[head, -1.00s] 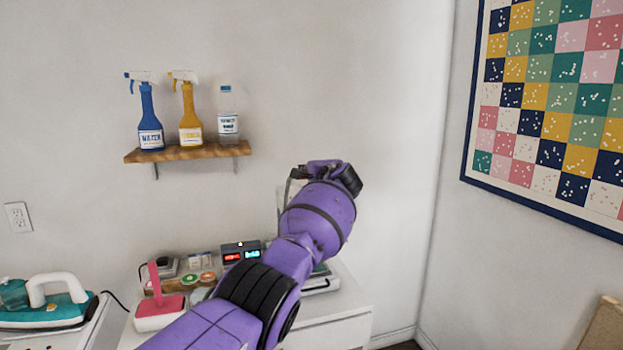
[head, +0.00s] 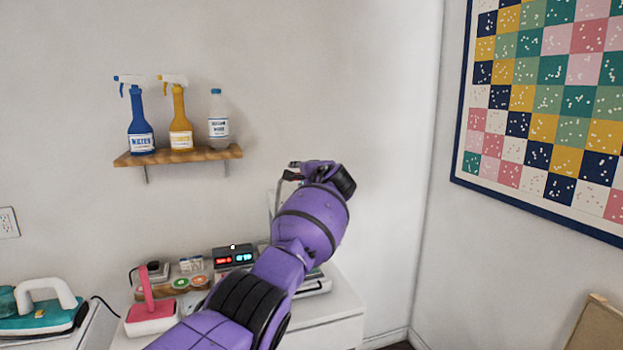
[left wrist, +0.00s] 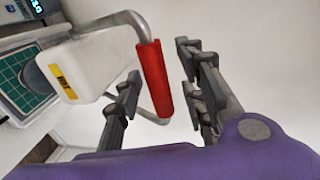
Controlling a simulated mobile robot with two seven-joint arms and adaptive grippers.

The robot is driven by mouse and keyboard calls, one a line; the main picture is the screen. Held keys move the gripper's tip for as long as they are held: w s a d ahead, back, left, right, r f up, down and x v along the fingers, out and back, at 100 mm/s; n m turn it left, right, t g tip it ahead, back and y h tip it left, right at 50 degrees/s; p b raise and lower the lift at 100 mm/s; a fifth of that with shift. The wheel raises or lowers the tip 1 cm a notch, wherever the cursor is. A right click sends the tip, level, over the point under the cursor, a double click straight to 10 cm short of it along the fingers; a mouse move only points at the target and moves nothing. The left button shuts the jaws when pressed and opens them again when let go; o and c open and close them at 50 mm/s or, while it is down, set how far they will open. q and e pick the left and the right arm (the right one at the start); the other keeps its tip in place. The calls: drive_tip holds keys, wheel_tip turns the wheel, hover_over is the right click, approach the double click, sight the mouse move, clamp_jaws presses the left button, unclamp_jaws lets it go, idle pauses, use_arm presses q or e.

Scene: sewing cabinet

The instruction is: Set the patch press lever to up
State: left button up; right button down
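The patch press shows in the left wrist view as a white rounded head (left wrist: 95,65) with a yellow label. A bent grey metal lever with a red grip (left wrist: 156,80) stands out from it. My left gripper (left wrist: 159,62) is open, with one finger on each side of the red grip in the picture; I see no clear contact, and depth is hard to judge. In the head view my left gripper (head: 291,172) is raised at the end of the purple arm, which hides most of the press; part of its base (head: 316,284) shows. My right gripper is out of view.
A wooden shelf (head: 180,157) with two spray bottles and a clear bottle hangs to the left. On the white cabinet (head: 335,322) stand a pink-handled device (head: 150,312) and a box with lit displays (head: 236,257). A teal iron (head: 42,312) is at far left.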

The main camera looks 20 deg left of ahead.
use_arm(q)
drive_tip(key=v, duration=1.1)
drive_tip(key=shift+s+d, duration=0.1)
drive_tip(key=shift+s, duration=0.05)
